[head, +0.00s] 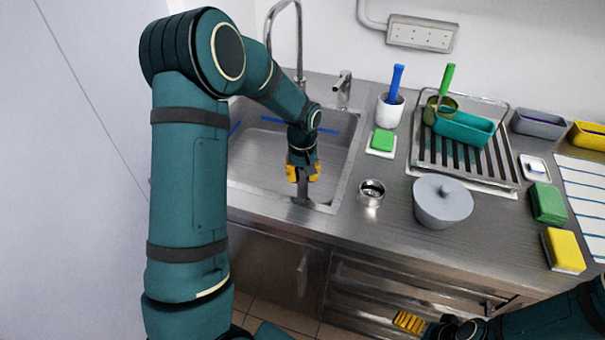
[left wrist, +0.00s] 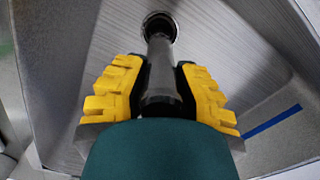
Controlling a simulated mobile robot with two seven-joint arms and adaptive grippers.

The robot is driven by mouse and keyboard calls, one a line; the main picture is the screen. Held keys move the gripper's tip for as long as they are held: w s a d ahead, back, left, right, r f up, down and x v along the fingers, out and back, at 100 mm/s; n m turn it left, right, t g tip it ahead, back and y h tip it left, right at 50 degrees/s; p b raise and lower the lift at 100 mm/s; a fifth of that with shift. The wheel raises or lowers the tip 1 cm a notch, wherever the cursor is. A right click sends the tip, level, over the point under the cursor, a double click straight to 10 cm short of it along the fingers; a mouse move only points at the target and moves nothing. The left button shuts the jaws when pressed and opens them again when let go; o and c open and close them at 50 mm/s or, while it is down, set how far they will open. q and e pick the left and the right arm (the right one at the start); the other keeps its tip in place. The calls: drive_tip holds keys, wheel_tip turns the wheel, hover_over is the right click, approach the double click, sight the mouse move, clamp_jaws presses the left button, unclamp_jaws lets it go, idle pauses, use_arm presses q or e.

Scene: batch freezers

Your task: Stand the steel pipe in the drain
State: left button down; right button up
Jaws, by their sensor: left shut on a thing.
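My left gripper (head: 303,174) is over the front part of the sink (head: 342,150), shut on the grey steel pipe (head: 302,190). In the left wrist view the pipe (left wrist: 160,68) runs between the yellow fingers of the gripper (left wrist: 160,100) toward the round drain (left wrist: 159,20) in the sink floor. The pipe's far end overlaps the drain opening in that view; I cannot tell whether it is inside or just above it. In the head view the drain is hidden. My right gripper (head: 410,322) is low in front of the counter, away from the pipe; its opening is unclear.
A tall faucet (head: 299,40) stands behind the sink. Right of the sink are a steel ring-shaped cup (head: 371,192), a green sponge (head: 383,140), a white brush holder (head: 390,111), a lidded grey pot (head: 442,202) and a drying rack (head: 470,160).

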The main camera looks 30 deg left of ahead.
use_arm(q)
drive_tip(key=c, duration=1.1)
unclamp_jaws()
drive_tip(key=shift+r+p, duration=1.15)
drive_tip(key=shift+r, duration=0.4)
drive_tip(key=shift+r+p, duration=2.8)
drive_tip(key=shift+r, duration=1.15)
